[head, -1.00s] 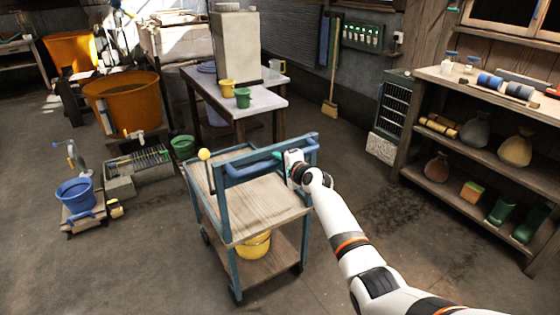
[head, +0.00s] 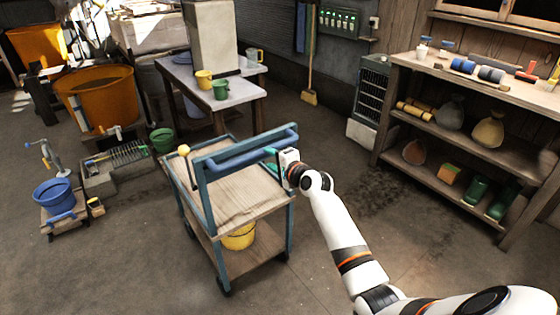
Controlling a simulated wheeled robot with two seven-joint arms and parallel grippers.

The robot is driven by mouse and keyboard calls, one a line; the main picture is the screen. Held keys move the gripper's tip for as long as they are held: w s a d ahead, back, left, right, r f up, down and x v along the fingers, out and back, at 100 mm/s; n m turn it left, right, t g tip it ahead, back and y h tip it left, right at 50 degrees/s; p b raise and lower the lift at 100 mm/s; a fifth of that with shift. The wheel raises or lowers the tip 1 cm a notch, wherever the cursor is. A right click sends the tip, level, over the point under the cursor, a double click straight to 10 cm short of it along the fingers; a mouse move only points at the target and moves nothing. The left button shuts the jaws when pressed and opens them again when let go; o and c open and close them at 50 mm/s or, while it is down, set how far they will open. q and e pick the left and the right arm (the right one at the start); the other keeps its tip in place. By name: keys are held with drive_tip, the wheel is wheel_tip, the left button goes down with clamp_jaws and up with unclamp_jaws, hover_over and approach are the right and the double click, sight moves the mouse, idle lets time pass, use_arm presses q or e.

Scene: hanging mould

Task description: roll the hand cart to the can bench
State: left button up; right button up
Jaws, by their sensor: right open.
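The hand cart (head: 240,195) stands mid-floor, with a wooden top shelf, a blue frame and a raised blue push handle (head: 245,151). A yellow-knobbed lever (head: 184,151) rises at its left side. My right gripper (head: 273,163) is open, just below the handle's right end in the picture. Its teal fingers point left and look apart from the bar, though contact is hard to judge. The can bench appears to be the pale-topped table (head: 240,92) behind the cart, bearing a tall grey can (head: 208,35) and small mugs. My left gripper is out of view.
A yellow bucket (head: 239,236) sits on the cart's lower shelf. A green bucket (head: 162,140), a grate and a blue bucket (head: 53,194) stand left. A big orange tub (head: 97,98) is behind them. A loaded wooden shelf (head: 450,140) stands right. Floor between cart and shelf is clear.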

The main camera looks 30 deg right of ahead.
drive_tip(key=shift+v, duration=2.15)
drive_tip(key=s+a+f+n+g, duration=0.25)
drive_tip(key=s+f, duration=0.35)
drive_tip(key=f, duration=0.6)
drive_tip(key=s+a+f+n+g+h+p, duration=0.1)
drive_tip(key=s+a+f+n+g, duration=0.15)
drive_tip(key=s+f, duration=0.65)
drive_tip(key=s+a+f+n+g, duration=0.1)
drive_tip(key=s+f+n+g, duration=0.2)
drive_tip(key=f, duration=1.3)
drive_tip(key=s+a+f+n+g, duration=0.2)
drive_tip(key=s+f+n, duration=0.2)
drive_tip(key=s, duration=0.9)
drive_tip(key=s+a+f+n+g, duration=0.2)
drive_tip(key=s+f, duration=0.5)
drive_tip(key=s, duration=0.5)
drive_tip(key=s+a+f+n+g, duration=0.2)
drive_tip(key=s+f+n, duration=0.3)
drive_tip(key=s, duration=0.8)
drive_tip(key=shift+s+a+f+n+g+p, duration=0.3)
drive_tip(key=shift+s+a+f+n+g, duration=0.15)
drive_tip(key=shift+a, duration=0.45)
drive_tip(key=shift+w, duration=0.15)
